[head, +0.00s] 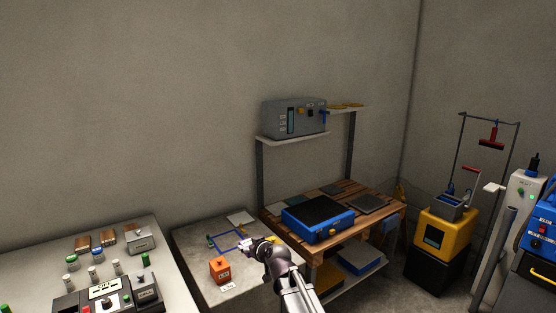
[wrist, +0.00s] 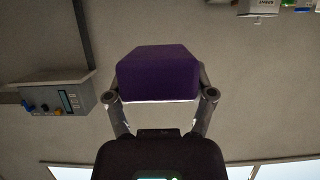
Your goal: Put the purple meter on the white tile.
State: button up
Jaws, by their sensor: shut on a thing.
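The purple meter (wrist: 157,72) fills the middle of the wrist view, a dark purple block between the two fingers of my gripper (wrist: 159,92). The gripper is shut on it. In the head view my gripper (head: 250,244) is over the small grey table, and the meter is too small or hidden there to make out. A pale flat piece that looks like the white tile (head: 240,218) lies at the back of that table, behind the gripper. I cannot tell how high the meter is held.
An orange meter (head: 220,270) and a small label stand on the grey table (head: 190,240), near a blue square outline (head: 222,236). A wooden bench (head: 380,195) with a blue device (head: 318,218) stands right. A grey instrument (head: 293,118) sits on a shelf.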

aim_at(246, 246)
notch_tip(246, 246, up, 15)
jog(key=p, duration=1.3)
jog(key=shift+f, duration=0.2)
jog(key=shift+a, duration=0.1)
jog(key=shift+s+a, duration=0.25)
jog(key=shift+a, duration=0.3)
jog(key=shift+s+f, duration=0.1)
